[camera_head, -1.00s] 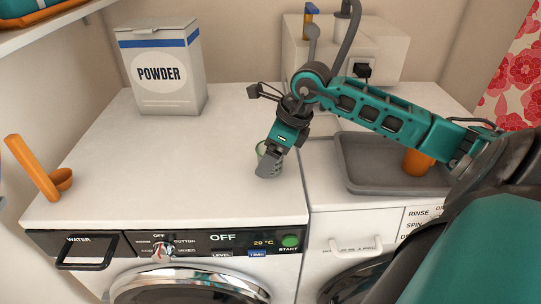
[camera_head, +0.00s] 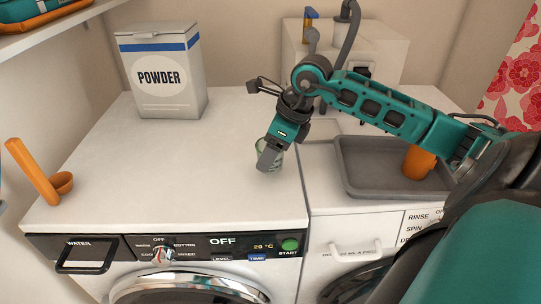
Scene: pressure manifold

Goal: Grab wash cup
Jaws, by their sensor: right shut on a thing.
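My left gripper is not in view.
A white POWDER box (camera_head: 163,75) stands at the back left. An orange scoop (camera_head: 40,178) is at the left edge. A grey tray (camera_head: 372,184) with an orange cup (camera_head: 418,162) sits on the right machine. The washer top's middle is clear.

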